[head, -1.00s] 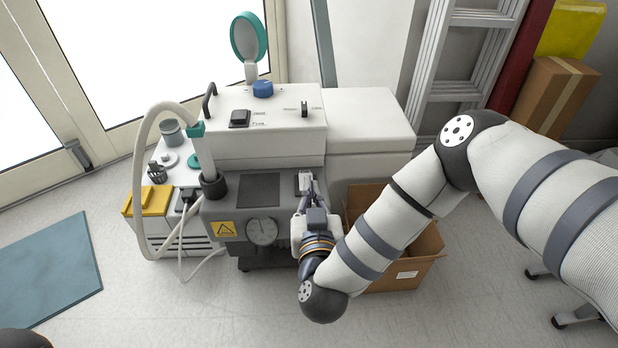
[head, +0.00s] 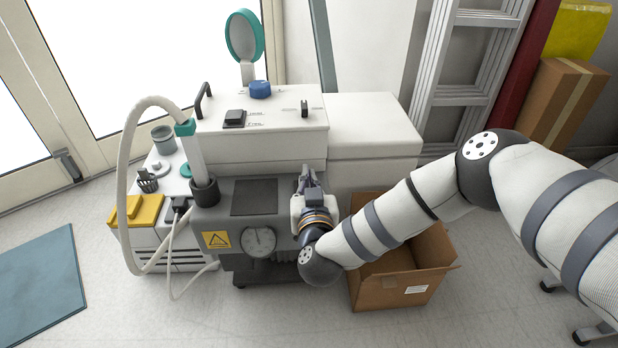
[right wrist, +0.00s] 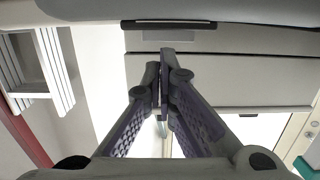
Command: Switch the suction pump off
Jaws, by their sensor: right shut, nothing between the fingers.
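The suction unit is a white and grey machine (head: 262,150) standing on the floor in the head view. Its sloping top panel carries a black rocker switch (head: 235,118), a blue knob (head: 260,89) and a small black toggle (head: 305,109) at the right. Labels beside the switches are too small to read. My right gripper (head: 308,172) is shut and empty over the right side of the grey lower deck, just in front of the white upper housing. In the right wrist view its fingertips (right wrist: 163,62) meet in front of pale panels. Contact cannot be told. My left gripper is out of view.
A pressure gauge (head: 259,242) and a yellow warning label (head: 216,240) are on the grey front. A white hose (head: 126,180) loops at the left. An open cardboard box (head: 400,290) stands under my right arm. A ladder (head: 465,75) leans behind.

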